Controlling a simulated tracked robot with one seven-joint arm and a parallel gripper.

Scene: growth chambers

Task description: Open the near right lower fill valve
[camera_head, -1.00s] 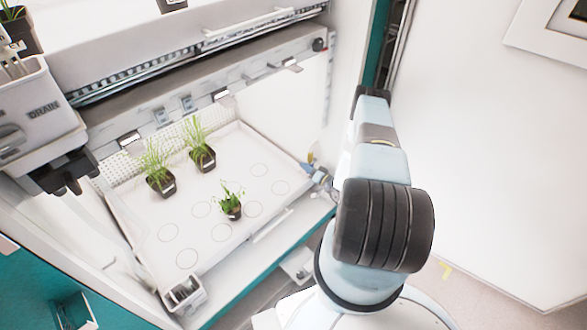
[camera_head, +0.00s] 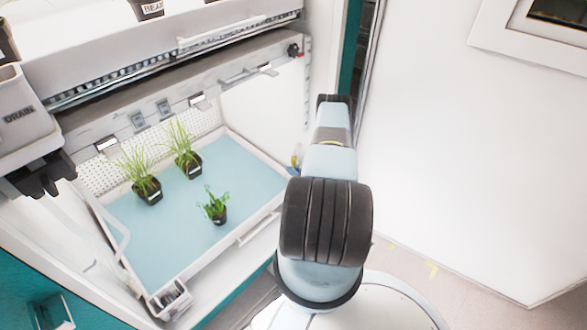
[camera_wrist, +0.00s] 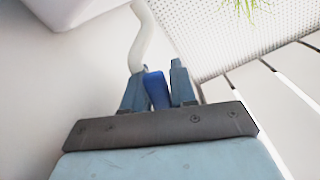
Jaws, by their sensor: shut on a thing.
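The fill valve shows in the wrist view as a blue handle (camera_wrist: 157,90) below a curved white pipe (camera_wrist: 143,42). My gripper (camera_wrist: 158,80) is shut on the blue handle, with one grey-blue finger on each side of it. In the head view my own arm hides the gripper and the handle. The lower tray (camera_head: 262,213) stands in the chamber left of my arm. Its floor is covered by an even light-blue surface (camera_head: 175,235), which looks like water. Three potted plants stand in it.
A drain unit (camera_head: 25,115) hangs at the upper left of the chamber. A chamber shelf (camera_head: 180,80) runs above the tray. A white wall panel (camera_head: 450,170) stands to the right of my arm. A perforated white panel (camera_wrist: 235,38) is close to my gripper.

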